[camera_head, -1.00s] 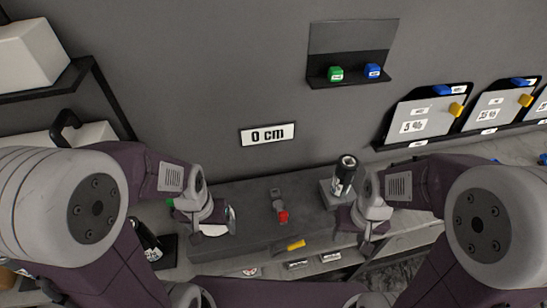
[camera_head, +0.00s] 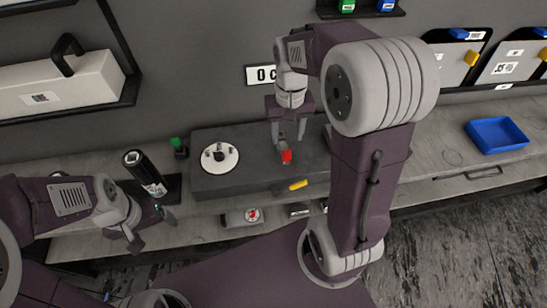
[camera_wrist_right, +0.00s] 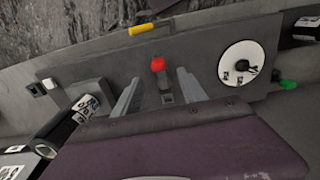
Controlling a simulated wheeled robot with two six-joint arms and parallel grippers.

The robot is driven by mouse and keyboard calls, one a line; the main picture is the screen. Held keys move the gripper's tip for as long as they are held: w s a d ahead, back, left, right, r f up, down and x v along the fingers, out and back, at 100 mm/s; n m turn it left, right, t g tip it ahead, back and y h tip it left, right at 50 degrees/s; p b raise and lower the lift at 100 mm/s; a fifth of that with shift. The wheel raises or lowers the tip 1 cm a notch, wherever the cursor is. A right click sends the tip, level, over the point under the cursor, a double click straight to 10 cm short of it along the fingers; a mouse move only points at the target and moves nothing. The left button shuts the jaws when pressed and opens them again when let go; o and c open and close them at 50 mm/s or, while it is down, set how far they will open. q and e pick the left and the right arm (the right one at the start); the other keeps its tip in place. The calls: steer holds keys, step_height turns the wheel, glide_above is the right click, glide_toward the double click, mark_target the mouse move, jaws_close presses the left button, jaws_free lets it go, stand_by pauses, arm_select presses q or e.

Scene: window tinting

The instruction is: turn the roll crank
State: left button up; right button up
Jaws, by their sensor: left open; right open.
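The roll crank, with a red knob (camera_head: 286,156) on a grey arm, sits on the dark grey box (camera_head: 238,182). The red knob also shows in the right wrist view (camera_wrist_right: 158,64), with the grey crank arm (camera_wrist_right: 166,97) below it. My right gripper (camera_head: 288,143) is open above the crank. In the right wrist view its fingers (camera_wrist_right: 160,88) stand on either side of the crank, apart from it. My left gripper (camera_head: 150,228) is open and empty at the lower left, away from the box. My right arm hides part of the box's right side.
A white disc (camera_head: 220,157) lies on the box left of the crank. A yellow handle (camera_head: 298,185) is at the box's front edge. A blue tray (camera_head: 496,135) sits on the right counter. The wall sign (camera_head: 263,75) is partly covered.

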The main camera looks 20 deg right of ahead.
mark_target(287, 151)
steer(key=shift+d+f, duration=0.15)
steer(key=shift+d, duration=0.05)
step_height(287, 151, down, 9)
steer(key=shift+b, duration=0.3)
jaws_close()
stand_by(1.3)
